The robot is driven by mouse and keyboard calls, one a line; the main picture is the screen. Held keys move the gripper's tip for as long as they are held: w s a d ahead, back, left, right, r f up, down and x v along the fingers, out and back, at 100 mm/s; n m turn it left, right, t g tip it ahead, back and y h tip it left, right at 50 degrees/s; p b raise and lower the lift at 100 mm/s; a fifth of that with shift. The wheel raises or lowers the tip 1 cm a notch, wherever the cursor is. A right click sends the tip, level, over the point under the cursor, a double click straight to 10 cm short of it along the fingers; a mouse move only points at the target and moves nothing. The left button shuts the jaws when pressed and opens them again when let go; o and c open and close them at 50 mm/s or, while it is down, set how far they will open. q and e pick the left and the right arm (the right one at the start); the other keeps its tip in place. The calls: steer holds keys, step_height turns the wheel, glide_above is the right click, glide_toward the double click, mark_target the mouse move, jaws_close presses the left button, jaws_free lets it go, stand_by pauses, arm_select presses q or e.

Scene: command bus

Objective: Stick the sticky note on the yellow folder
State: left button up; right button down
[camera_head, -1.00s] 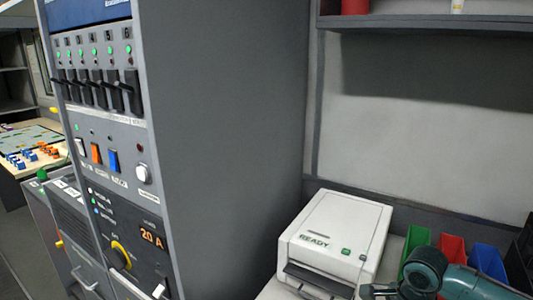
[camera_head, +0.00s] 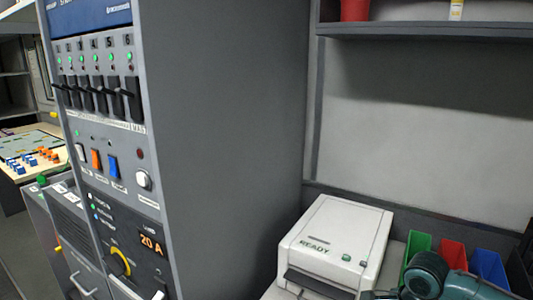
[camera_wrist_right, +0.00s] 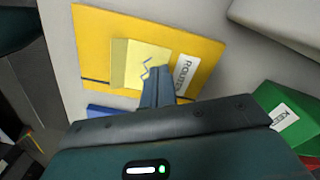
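The yellow folder (camera_wrist_right: 93,42) lies flat on a pale surface in the right wrist view, with a white label along its right part. The pale yellow sticky note (camera_wrist_right: 133,62), with a darker strip on its left side, shows in front of the folder's middle. My right gripper (camera_wrist_right: 153,76) has its fingers close together at the note's lower edge and appears shut on it. I cannot tell whether the note touches the folder. In the head view, the folder and note do not show, and my right gripper is mostly out of frame at the bottom. My left gripper is not in view.
A white device marked READY (camera_head: 340,235) stands left of my right arm. Green (camera_head: 417,245), red (camera_head: 453,253) and blue (camera_head: 488,264) bins stand behind the arm. A grey switch panel (camera_head: 110,160) rises at the left. A shelf (camera_head: 430,30) hangs above.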

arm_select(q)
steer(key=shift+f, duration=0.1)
arm_select(e)
steer(key=shift+f, duration=0.85)
stand_by(0.8)
stand_by(0.4)
steer(key=shift+r+p, duration=0.75)
steer(key=shift+p, duration=0.1)
step_height(320, 180, up, 2)
steer(key=p, duration=0.3)
steer(key=shift+r+p, duration=0.5)
steer(key=shift+p, duration=0.2)
steer(key=shift+r+p, duration=0.35)
steer(key=shift+p, duration=0.2)
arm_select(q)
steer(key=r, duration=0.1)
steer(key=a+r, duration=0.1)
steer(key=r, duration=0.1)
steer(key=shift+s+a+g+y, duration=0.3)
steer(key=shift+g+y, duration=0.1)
arm_select(e)
steer(key=shift+f, duration=0.1)
